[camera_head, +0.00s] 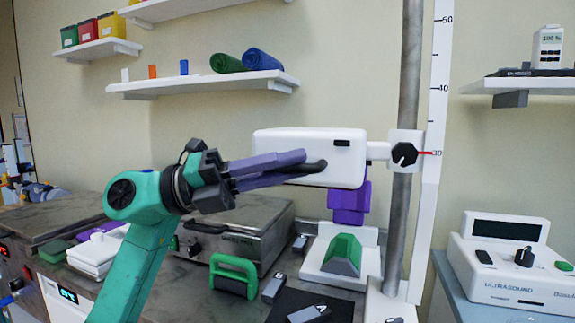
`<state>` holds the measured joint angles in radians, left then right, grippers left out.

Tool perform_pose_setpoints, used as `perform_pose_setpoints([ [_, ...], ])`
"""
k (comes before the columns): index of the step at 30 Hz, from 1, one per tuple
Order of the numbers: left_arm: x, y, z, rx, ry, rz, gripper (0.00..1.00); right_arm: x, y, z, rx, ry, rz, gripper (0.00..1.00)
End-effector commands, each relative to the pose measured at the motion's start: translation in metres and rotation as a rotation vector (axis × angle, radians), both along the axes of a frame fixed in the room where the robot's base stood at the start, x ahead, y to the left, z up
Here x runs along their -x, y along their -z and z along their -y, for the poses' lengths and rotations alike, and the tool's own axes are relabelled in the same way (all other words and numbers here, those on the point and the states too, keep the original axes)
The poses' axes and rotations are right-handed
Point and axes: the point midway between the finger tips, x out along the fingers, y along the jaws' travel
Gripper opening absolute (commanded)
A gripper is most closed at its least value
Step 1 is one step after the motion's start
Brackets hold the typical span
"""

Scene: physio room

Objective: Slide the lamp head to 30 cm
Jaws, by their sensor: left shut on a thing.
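The white box-shaped lamp head (335,172) sits beside an upright grey metal pole (408,60), joined to it by a white collar with a black knob (404,153). A red pointer (428,153) on the collar lies at the 30 mark of the white scale (438,110), which also shows 40 and 50 above. My left gripper (312,164) reaches in from the left. Its purple fingers are shut on the lamp head at its near lower side, where a dark part shows. The exact grip is partly hidden. My right gripper is not in view.
An ultrasound unit (510,262) is at the right. Shelves (200,84) line the wall.

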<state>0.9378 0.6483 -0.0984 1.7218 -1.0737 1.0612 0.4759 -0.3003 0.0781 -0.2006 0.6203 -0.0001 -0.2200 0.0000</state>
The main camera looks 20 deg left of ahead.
Motion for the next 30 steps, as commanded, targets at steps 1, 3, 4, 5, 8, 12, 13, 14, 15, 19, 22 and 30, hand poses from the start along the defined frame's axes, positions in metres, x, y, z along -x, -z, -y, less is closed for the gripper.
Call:
perform_pose_setpoints([
  [1, 0.000, 0.006, 0.003, -0.014, 0.008, -0.009, 0.00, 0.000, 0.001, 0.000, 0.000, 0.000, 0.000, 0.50],
  [3, 0.000, 0.007, 0.003, -0.016, 0.009, -0.010, 0.00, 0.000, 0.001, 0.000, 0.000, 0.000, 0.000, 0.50],
  [4, 0.000, 0.007, 0.003, -0.016, 0.009, -0.010, 0.00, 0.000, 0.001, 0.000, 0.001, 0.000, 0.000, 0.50],
  [5, 0.000, 0.007, 0.003, -0.017, 0.009, -0.012, 0.00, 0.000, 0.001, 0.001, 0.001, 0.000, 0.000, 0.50],
  [8, 0.000, 0.008, 0.004, -0.019, 0.010, -0.012, 0.00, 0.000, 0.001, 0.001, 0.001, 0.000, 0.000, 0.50],
  [12, 0.000, 0.008, 0.003, -0.017, 0.009, -0.012, 0.47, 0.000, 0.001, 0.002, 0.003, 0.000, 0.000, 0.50],
  [13, 0.000, 0.007, 0.003, -0.016, 0.009, -0.011, 0.47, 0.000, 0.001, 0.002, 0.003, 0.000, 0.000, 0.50],
  [14, 0.000, 0.007, 0.003, -0.015, 0.009, -0.010, 0.47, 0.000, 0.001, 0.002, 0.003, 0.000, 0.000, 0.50],
  [15, 0.000, 0.006, 0.003, -0.014, 0.008, -0.010, 0.47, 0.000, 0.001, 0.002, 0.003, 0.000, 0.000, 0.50],
  [19, 0.000, 0.005, 0.002, -0.012, 0.007, -0.008, 0.47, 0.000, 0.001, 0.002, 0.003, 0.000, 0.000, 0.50],
  [22, 0.001, 0.007, -0.002, -0.012, 0.004, -0.008, 0.47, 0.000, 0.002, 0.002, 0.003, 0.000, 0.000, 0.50],
  [30, 0.017, 0.024, -0.062, -0.013, -0.001, -0.010, 0.47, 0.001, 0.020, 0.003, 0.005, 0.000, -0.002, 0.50],
])
